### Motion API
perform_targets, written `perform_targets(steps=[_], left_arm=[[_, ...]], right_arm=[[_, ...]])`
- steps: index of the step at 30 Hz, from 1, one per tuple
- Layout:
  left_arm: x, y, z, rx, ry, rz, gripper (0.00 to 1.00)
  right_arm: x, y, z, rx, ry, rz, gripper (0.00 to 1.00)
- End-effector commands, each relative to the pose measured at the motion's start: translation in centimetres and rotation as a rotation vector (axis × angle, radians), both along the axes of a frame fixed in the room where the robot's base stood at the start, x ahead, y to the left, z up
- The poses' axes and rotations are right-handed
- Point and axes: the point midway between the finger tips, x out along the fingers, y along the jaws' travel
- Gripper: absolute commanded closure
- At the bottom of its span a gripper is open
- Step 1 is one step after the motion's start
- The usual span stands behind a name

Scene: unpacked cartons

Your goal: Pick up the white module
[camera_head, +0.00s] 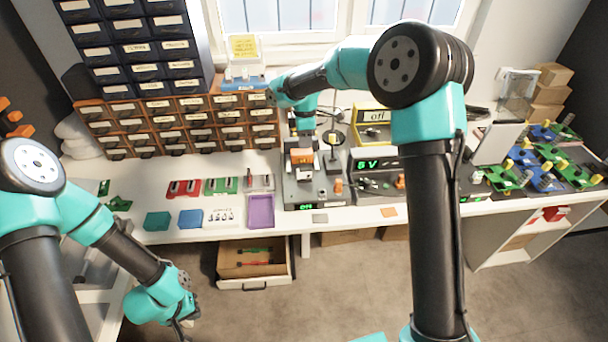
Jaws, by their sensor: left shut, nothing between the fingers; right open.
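A white module (219,217) with several small dark marks lies on the white bench, between a blue block (190,218) and a purple tray (260,213). A pale grey-white module (260,183) with red details stands behind the tray, right of the green modules (221,186). Which of the two is meant, I cannot tell. My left gripper (184,322) is shut and empty, low in front of the bench, apart from both. My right gripper (304,130) is open, above the dark device right of the tray; its fingers are small and partly hidden by my wrist.
A dark test station (306,188) with orange parts and a green-display meter (374,163) stand right of the tray. Red modules (183,189) and a teal block (157,221) are at left. Drawer cabinets (180,125) rise behind.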

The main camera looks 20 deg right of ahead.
Motion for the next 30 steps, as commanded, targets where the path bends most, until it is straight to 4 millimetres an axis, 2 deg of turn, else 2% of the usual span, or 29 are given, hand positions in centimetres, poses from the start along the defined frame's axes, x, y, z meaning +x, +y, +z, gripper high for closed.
perform_targets(steps=[12,18,30], left_arm=[[0.0,0.0,0.0,0.0,0.0,0.0,1.0],[0.0,0.0,0.0,0.0,0.0,0.0,1.0],[0.0,0.0,0.0,0.0,0.0,0.0,1.0]], right_arm=[[0.0,0.0,-7.3,0.0,0.003,0.001,0.58],[0.0,0.0,-10.1,0.0,0.003,0.0,0.58],[0.0,0.0,-10.7,0.0,0.0,0.0,0.58]])
